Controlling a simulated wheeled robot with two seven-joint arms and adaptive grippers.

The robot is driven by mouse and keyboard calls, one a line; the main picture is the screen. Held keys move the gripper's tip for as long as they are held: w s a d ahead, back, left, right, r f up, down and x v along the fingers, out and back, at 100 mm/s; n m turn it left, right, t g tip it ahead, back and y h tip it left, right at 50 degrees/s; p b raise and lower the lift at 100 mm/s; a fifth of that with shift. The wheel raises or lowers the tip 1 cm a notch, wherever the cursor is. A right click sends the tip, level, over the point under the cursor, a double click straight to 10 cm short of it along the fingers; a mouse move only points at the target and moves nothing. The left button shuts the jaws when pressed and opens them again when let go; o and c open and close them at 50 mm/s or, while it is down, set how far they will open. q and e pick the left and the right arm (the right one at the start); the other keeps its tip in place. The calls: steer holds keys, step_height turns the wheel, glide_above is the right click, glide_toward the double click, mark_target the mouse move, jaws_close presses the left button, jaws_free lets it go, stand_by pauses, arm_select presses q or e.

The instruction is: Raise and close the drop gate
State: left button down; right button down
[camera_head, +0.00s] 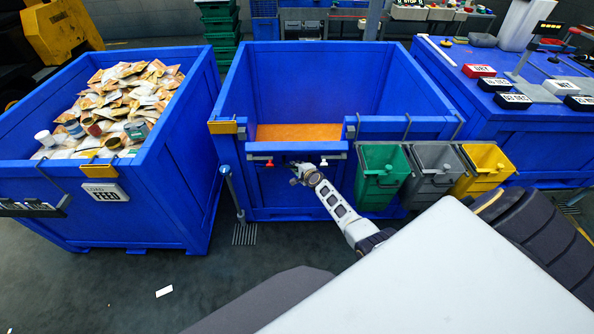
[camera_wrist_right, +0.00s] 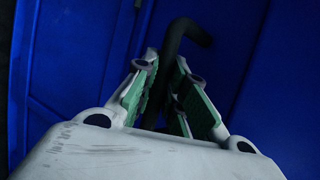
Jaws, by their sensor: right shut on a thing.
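The drop gate (camera_head: 297,150) is the blue front section of the middle blue bin. Its top edge sits lower than the front wall beside it on the right. Small red pieces show near its two upper corners. My right gripper (camera_head: 301,172) is at the front face of the gate. In the right wrist view my right gripper (camera_wrist_right: 168,105) has its green-padded fingers shut on a dark bent bar, the gate handle (camera_wrist_right: 184,34), with a blue panel behind. The handle is hidden by the gripper in the head view. My left gripper is not in view.
The middle bin (camera_head: 390,125) has an orange floor (camera_head: 298,133). Green (camera_head: 381,180), grey (camera_head: 434,185) and yellow (camera_head: 484,175) small bins hang right of the gate. A blue bin of packets (camera_head: 190,150) stands left.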

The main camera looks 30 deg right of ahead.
mark_target(298, 158)
steer(key=w+d+r, duration=0.2)
steer(key=w, duration=0.1)
steer(key=shift+r, duration=0.3)
steer(key=shift+w+d+r, duration=0.45)
steer(key=shift+w+d, duration=0.05)
steer(key=shift+w, duration=0.3)
steer(key=shift+w+d+r+p, duration=0.2)
steer(key=shift+w+d+p, duration=0.05)
steer(key=shift+w+p, duration=0.15)
steer(key=shift+w+d, duration=0.1)
steer(key=shift+w, duration=0.15)
steer(key=shift+w+d+r+g, duration=0.15)
steer(key=shift+w+g, duration=0.1)
steer(key=shift+g, duration=0.15)
steer(key=shift+w+d, duration=0.2)
steer(key=shift+w, duration=0.15)
steer(key=shift+r+g+p, duration=0.15)
steer(key=shift+g+p, duration=0.15)
stand_by(0.3)
steer(key=c, duration=1.7)
jaws_free()
steer(key=shift+w, duration=0.1)
